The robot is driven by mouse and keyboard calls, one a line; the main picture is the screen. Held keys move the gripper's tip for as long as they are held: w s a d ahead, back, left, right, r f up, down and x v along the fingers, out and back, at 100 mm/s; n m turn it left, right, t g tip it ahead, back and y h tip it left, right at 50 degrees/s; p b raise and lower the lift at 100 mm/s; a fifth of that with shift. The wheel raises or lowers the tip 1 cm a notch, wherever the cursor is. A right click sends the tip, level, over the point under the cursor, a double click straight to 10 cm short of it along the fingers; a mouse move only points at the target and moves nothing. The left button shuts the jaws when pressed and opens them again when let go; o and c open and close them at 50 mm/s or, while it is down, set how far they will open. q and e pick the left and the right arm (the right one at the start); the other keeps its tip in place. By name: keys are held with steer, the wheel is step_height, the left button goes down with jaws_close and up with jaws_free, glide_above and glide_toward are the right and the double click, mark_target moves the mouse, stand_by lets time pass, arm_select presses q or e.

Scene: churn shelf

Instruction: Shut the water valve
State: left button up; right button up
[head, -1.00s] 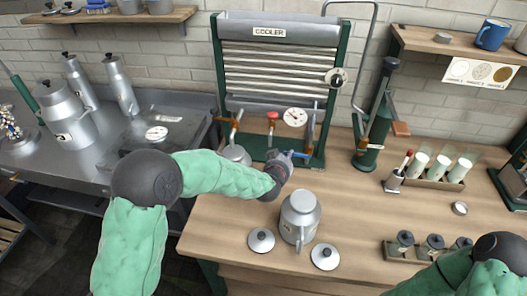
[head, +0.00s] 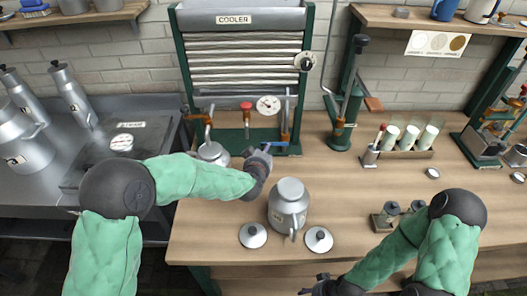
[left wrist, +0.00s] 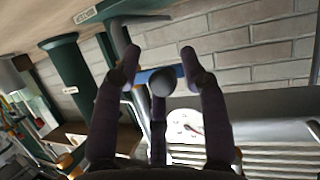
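The cooler (head: 240,50) stands at the back of the wooden counter, with a pipe and tap on each side and a red-topped fitting between. My left gripper (head: 266,152) is in front of the blue handle. In the left wrist view the gripper (left wrist: 160,68) has its fingers spread, with the blue handle (left wrist: 150,75) and a grey round end between or just beyond them. Contact is unclear. My right gripper (head: 322,284) is low at the counter's front edge; its fingers are too small to judge.
A metal can (head: 288,202) and two lids (head: 253,236) (head: 318,239) stand close in front of my left gripper. A round gauge (head: 268,105) sits on the cooler. A rack of white-filled tubes (head: 410,140) is at right. The counter between is mostly clear.

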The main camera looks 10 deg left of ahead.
arm_select(q)
steer(key=shift+w+f, duration=0.1)
steer(key=shift+w, duration=0.1)
steer(key=shift+r, duration=0.2)
steer(key=v, duration=1.2)
steer(key=shift+d+f, duration=0.1)
stand_by(0.4)
